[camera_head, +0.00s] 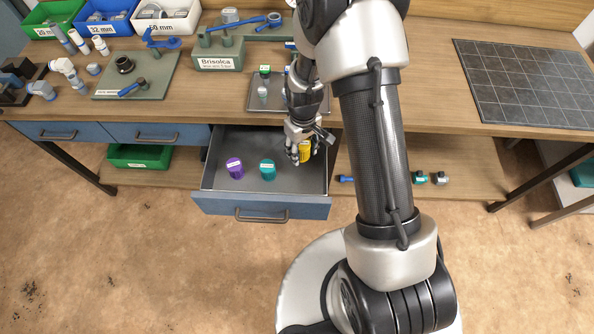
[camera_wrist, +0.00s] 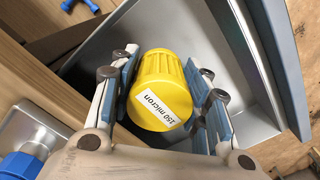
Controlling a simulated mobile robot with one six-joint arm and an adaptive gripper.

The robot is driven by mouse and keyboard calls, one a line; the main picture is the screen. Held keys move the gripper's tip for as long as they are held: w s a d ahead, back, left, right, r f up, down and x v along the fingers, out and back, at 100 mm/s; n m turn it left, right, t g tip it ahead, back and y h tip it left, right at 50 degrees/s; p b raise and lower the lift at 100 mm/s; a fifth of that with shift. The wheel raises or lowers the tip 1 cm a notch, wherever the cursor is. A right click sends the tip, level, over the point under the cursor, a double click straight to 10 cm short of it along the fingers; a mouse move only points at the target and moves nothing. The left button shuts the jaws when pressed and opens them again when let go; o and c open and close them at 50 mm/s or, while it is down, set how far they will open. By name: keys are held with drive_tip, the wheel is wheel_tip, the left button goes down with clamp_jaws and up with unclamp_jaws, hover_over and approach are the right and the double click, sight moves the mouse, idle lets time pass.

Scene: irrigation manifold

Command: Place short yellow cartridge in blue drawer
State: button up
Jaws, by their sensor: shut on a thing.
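The short yellow cartridge (camera_head: 305,151) is held in my gripper (camera_head: 299,154) over the right part of the open blue drawer (camera_head: 262,207). In the wrist view the cartridge (camera_wrist: 160,88) lies between both fingers, with a label reading "150 micron". My gripper (camera_wrist: 172,95) is shut on it. The grey drawer interior (camera_wrist: 235,75) shows behind it. A purple cartridge (camera_head: 234,167) and a teal cartridge (camera_head: 267,169) stand in the drawer to the left of my gripper. I cannot tell whether the yellow cartridge touches the drawer floor.
The workbench edge (camera_head: 180,122) runs behind the drawer. A grey tray (camera_head: 263,106) with small parts sits on the bench above it. Two shut blue drawers (camera_head: 155,134) are to the left. The drawer floor is bare in front of the cartridges.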

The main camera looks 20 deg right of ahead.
sight(301, 177)
wheel_tip(301, 177, down, 14)
drive_tip(key=b, duration=0.3)
drive_tip(key=shift+f+b, duration=0.1)
drive_tip(key=shift+b, duration=0.3)
drive_tip(key=shift+f, duration=0.25)
drive_tip(key=o, duration=1.1)
drive_tip(key=shift+r, duration=0.1)
drive_tip(key=shift+r, duration=0.1)
